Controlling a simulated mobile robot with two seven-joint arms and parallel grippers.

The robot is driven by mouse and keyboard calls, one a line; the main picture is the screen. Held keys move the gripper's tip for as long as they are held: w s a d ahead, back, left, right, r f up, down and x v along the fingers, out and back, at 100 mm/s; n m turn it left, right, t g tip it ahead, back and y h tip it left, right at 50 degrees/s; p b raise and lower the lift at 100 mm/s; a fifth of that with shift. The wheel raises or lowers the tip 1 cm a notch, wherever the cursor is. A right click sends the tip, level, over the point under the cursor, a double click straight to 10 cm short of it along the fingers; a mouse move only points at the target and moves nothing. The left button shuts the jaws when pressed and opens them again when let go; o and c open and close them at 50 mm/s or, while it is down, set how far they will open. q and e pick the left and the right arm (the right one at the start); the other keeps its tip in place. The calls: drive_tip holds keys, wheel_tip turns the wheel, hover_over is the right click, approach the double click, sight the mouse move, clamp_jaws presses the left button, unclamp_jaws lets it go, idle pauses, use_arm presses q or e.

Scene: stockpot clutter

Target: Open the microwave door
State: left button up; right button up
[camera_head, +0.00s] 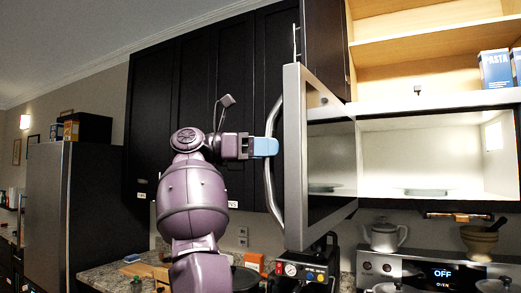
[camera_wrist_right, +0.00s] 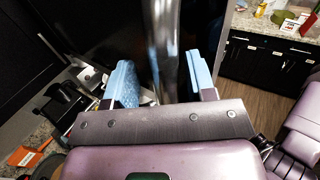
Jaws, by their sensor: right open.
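The microwave (camera_head: 410,150) is mounted above the stove, its lit white cavity in full view. Its door (camera_head: 332,165) stands wide open, swung out toward me on the left side. The curved silver handle (camera_head: 269,185) runs along the door's outer edge. My right gripper (camera_head: 266,147) is at the upper middle of the handle, its blue fingers level with it. In the right wrist view the handle (camera_wrist_right: 164,45) passes between the spread fingers of this gripper (camera_wrist_right: 160,68), with gaps visible on both sides. My left gripper is in neither view.
An open cabinet door (camera_head: 325,45) hangs above the microwave door, beside shelves with a pasta box (camera_head: 495,70). Below are a coffee machine (camera_head: 305,272), a kettle (camera_head: 384,236) and the stove (camera_head: 440,268). A fridge (camera_head: 65,190) stands at left.

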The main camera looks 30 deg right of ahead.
drive_tip(key=v, duration=1)
drive_tip(key=shift+w+a, duration=0.2)
drive_tip(key=shift+a, duration=0.15)
idle(0.3)
